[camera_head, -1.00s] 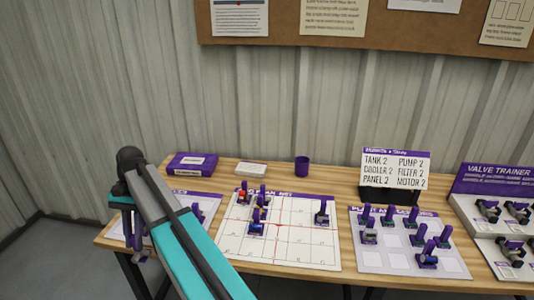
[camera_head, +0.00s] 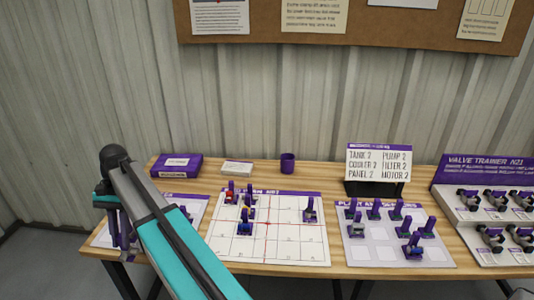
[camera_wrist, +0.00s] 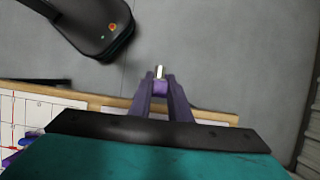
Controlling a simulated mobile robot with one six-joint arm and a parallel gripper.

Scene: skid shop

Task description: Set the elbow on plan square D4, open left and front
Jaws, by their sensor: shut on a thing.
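My gripper (camera_wrist: 160,92) is shut on a small piece, taken to be the elbow (camera_wrist: 160,74), which shows a purple part and a short pale metallic end between the fingertips. Its openings cannot be made out. In the head view my gripper (camera_head: 123,240) hangs at the left end of the table, beside the left panel, and the held piece is too small to tell there. The white plan board (camera_head: 285,246) with a printed grid lies right of my arm. Several purple-topped models stand at its back left, including a blue one (camera_head: 244,228); another (camera_head: 309,213) stands at its right. Square labels are unreadable.
A left panel (camera_head: 186,205) is partly hidden by my arm. A parts board (camera_head: 372,254) with several models lies right of the plan board. The valve trainer (camera_head: 480,172) stands far right. A purple box (camera_head: 176,166), cup (camera_head: 287,163) and sign (camera_head: 378,160) line the back.

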